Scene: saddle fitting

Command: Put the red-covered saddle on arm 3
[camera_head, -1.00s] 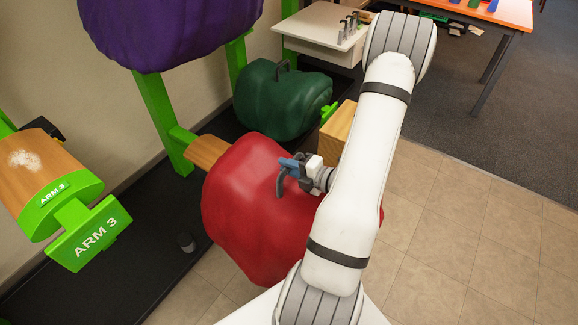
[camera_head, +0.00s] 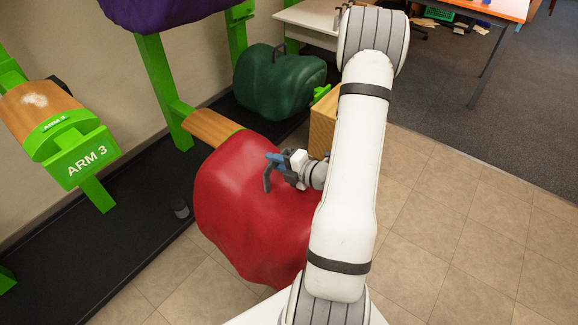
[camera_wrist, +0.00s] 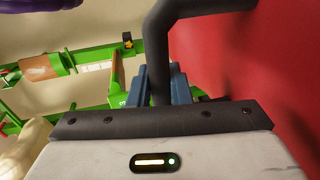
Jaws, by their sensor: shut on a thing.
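The red-covered saddle (camera_head: 235,205) hangs in front of my body in the head view and fills the right of the wrist view (camera_wrist: 270,70). My gripper (camera_head: 270,168) is shut on its dark handle (camera_wrist: 185,12); the blue jaws show around the handle in the wrist view (camera_wrist: 164,88). My arm hides the saddle's right side. Arm 3 is at the left, with a green end plate (camera_head: 88,158) reading ARM 3 and a bare wooden top (camera_head: 40,108) with a pale patch. The saddle is apart from it, to its right.
Another wooden arm (camera_head: 212,126) on a green post runs behind the saddle; I cannot tell whether they touch. A green saddle (camera_head: 280,82) and a wooden block (camera_head: 322,122) are behind. A purple saddle (camera_head: 170,10) is above.

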